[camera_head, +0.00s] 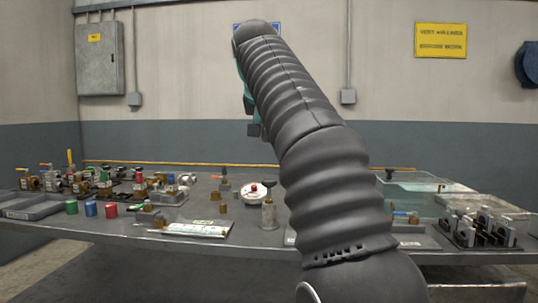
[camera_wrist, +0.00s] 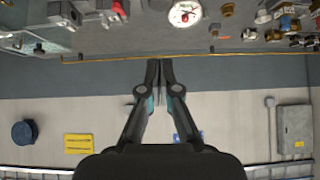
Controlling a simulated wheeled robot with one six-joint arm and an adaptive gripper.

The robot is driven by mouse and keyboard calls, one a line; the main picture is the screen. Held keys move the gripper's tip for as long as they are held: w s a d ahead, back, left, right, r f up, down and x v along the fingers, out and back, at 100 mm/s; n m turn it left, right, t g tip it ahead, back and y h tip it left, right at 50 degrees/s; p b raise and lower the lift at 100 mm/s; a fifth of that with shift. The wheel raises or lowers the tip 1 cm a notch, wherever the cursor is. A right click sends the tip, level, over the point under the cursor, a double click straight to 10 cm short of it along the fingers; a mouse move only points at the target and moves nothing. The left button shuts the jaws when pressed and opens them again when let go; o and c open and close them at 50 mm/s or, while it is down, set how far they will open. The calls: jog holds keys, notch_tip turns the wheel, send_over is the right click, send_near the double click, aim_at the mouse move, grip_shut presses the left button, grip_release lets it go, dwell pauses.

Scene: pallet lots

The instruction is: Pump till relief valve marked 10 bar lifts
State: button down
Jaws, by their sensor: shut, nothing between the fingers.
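My gripper (camera_wrist: 159,62) is shut and empty. In the wrist view its fingers point toward the bench, which shows upside down at the top. In the head view my arm hides most of it. A round white gauge (camera_head: 252,193) with a red centre stands mid-bench; it also shows in the wrist view (camera_wrist: 185,13). Several brass and steel valves (camera_head: 83,182) with coloured handles are grouped at the left. Their markings are too small to read, so I cannot tell which is the 10 bar one.
Red, blue and green caps (camera_head: 90,208), a grey tray (camera_head: 32,210) and a printed sheet (camera_head: 198,229) lie at the left front. A clear tank (camera_head: 425,187) and metal clamps (camera_head: 480,230) stand at the right. A yellow pipe (camera_head: 180,164) runs along the back edge.

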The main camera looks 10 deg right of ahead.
send_over(270, 184)
notch_tip(270, 184, down, 6)
jog(key=shift+f, duration=0.25)
notch_tip(270, 184, down, 3)
jog(key=shift+w+r+b, duration=0.1)
jog(key=shift+w+b, duration=0.05)
jog(key=shift+b, duration=0.2)
jog(key=shift+f, duration=0.7)
jog(key=shift+f+b, duration=1.4)
jog(key=shift+f, duration=0.5)
notch_tip(270, 184, up, 5)
jog(key=p, duration=0.4)
jog(key=shift+f, duration=0.15)
jog(key=v, duration=1)
